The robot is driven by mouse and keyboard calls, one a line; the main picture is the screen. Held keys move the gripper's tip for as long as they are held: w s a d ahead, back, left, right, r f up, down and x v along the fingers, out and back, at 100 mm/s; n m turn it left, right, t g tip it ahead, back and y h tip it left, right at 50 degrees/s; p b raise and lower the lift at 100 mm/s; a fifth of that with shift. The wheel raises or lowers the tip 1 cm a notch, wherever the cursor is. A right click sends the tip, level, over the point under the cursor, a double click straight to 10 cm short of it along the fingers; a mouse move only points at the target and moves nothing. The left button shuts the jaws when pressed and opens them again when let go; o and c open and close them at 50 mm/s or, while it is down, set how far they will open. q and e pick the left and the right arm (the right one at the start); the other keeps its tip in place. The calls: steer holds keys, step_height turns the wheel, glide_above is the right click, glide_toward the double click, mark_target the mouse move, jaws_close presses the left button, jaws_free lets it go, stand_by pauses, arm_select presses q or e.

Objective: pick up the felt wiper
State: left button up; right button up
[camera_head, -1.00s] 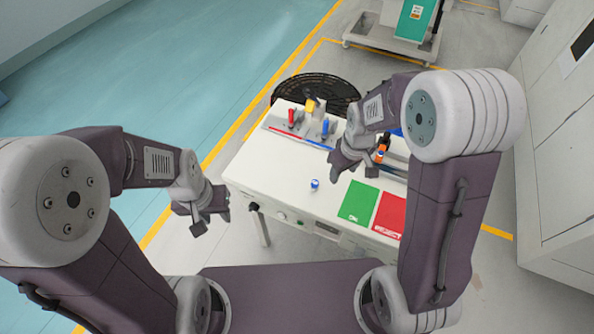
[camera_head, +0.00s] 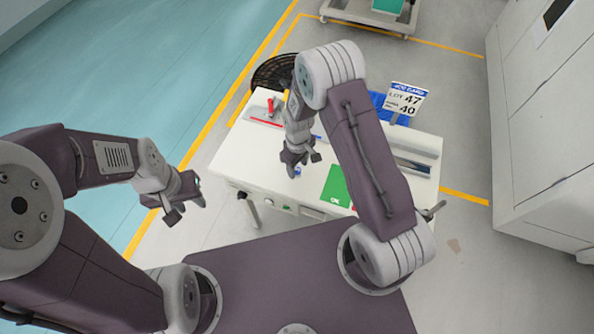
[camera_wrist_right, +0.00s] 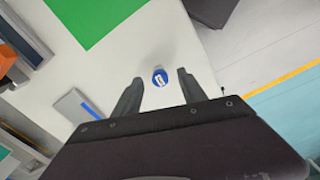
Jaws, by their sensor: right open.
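A small round blue-and-white thing (camera_wrist_right: 160,77), which looks like the felt wiper, stands on the white table top near its front edge. In the head view it is a small blue spot (camera_head: 298,171), partly hidden by my right gripper (camera_head: 303,163). My right gripper is open and points down at it. In the right wrist view the thing shows between and slightly beyond the fingertips (camera_wrist_right: 159,81); I see no contact. My left gripper (camera_head: 187,207) appears open and empty, off the table's left side.
The white table (camera_head: 235,160) carries a green mat (camera_head: 335,185), a red-handled tool (camera_head: 271,106) at the back left and a card stand (camera_head: 406,99) at the back right. A grey block with a blue stripe (camera_wrist_right: 76,105) shows in the wrist view. My right arm hides part of the table.

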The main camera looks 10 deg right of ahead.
mark_target(297, 170)
step_height(297, 170, down, 3)
steer(key=shift+r, duration=0.15)
steer(key=shift+w+f, duration=0.15)
steer(key=shift+f, duration=0.15)
jaws_close()
steer(key=shift+r, duration=0.1)
steer(key=r, duration=0.4)
steer(key=shift+s+d+r+b, duration=0.25)
steer(key=shift+s+b, duration=0.1)
steer(key=s+d+r+b, duration=0.1)
steer(key=s+d+r, duration=0.5)
steer(key=s+d, duration=0.1)
steer(key=shift+s+r, duration=0.25)
steer(key=shift+s, duration=0.5)
